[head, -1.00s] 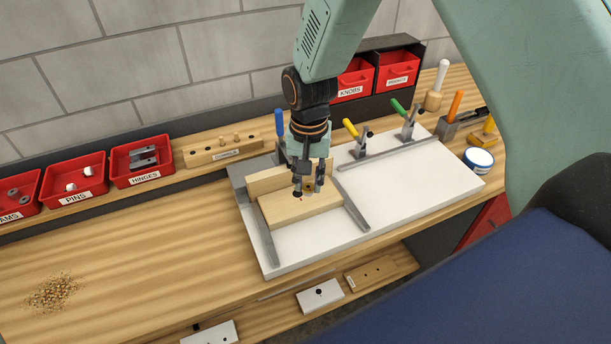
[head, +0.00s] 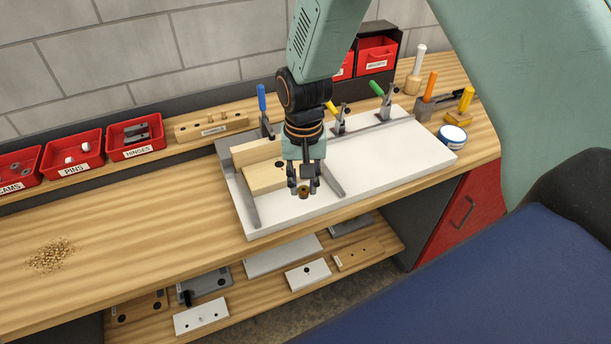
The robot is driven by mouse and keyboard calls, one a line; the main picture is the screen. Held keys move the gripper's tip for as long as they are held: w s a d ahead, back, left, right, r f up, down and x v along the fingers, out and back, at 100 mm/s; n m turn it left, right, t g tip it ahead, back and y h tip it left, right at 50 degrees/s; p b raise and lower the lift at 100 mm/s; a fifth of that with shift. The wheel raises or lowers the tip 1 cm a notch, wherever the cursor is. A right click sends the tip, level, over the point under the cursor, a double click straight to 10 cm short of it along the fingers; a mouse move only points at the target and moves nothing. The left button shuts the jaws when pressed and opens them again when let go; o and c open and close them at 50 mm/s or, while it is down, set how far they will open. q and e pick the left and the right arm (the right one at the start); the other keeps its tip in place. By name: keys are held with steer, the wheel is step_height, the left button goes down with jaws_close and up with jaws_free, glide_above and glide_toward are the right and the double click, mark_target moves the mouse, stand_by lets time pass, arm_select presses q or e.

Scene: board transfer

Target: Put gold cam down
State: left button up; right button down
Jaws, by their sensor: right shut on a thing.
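My right gripper (head: 303,186) points down over the front part of the white fixture board (head: 385,165). It is shut on the gold cam (head: 304,193), a small round brass-coloured piece that shows just below the fingertips. The cam is in front of the light wooden board (head: 262,180), which lies between the grey rails of the fixture. A dark round hole shows in the top of the wooden board. How high the cam is above the white surface I cannot tell. My left gripper is out of view.
Red bins for cams (head: 18,168), pins (head: 73,157) and hinges (head: 136,138) stand at the back left. Toggle clamps with blue, yellow and green handles rise behind the fixture. A round tin (head: 453,139) stands at the right. The bench's left front is clear except for shavings (head: 50,255).

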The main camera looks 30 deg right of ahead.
steer(key=s+a+f+n+b, duration=0.2)
steer(key=f+b, duration=0.3)
steer(key=b, duration=0.4)
steer(key=s+a+f+n+b, duration=0.2)
steer(key=f+b, duration=0.3)
steer(key=b, duration=0.4)
steer(key=shift+s+a+f+n, duration=0.25)
steer(key=shift+a+n, duration=0.1)
steer(key=shift+n, duration=0.25)
